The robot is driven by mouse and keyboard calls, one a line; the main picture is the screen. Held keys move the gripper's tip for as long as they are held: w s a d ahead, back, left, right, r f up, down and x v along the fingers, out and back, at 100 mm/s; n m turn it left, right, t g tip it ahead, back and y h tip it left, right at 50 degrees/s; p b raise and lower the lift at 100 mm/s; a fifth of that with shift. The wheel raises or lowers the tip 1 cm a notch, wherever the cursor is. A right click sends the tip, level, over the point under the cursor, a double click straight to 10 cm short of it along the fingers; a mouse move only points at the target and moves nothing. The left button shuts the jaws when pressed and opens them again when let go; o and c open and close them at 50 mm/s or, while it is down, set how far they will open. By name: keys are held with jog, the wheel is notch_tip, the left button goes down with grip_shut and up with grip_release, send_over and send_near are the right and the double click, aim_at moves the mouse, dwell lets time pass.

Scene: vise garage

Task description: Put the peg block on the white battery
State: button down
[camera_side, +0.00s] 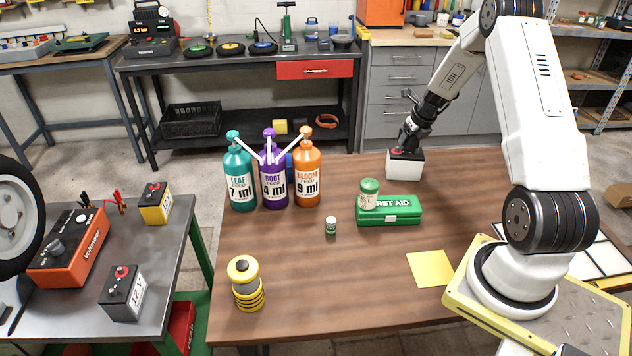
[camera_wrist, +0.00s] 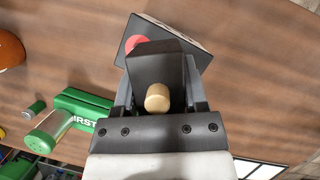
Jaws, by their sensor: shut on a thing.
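The white battery (camera_side: 404,167) stands upright near the back edge of the wooden table, with a black top and red terminal. In the wrist view its dark top (camera_wrist: 190,38) with a red terminal shows partly behind the held block. My gripper (camera_side: 405,143) is over the battery, pointing down. In the wrist view, my gripper is shut on the peg block (camera_wrist: 158,62), a dark block with a light wooden peg. The block is in front of the battery top in that view; I cannot tell whether they touch. The block is hard to make out in the side view.
A green first aid box (camera_side: 390,211) and a green-topped jar (camera_side: 369,193) stand left of the battery. Several pump bottles (camera_side: 272,176), a small green-capped bottle (camera_side: 331,227), a yellow-banded cylinder (camera_side: 246,284) and a yellow sheet (camera_side: 431,269) are also on the table.

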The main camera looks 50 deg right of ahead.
jog(key=shift+f, duration=0.45)
jog(key=shift+c, duration=0.6)
grip_release()
jog(key=shift+r, duration=0.1)
jog(key=shift+r, duration=0.45)
jog(key=v, duration=1.2)
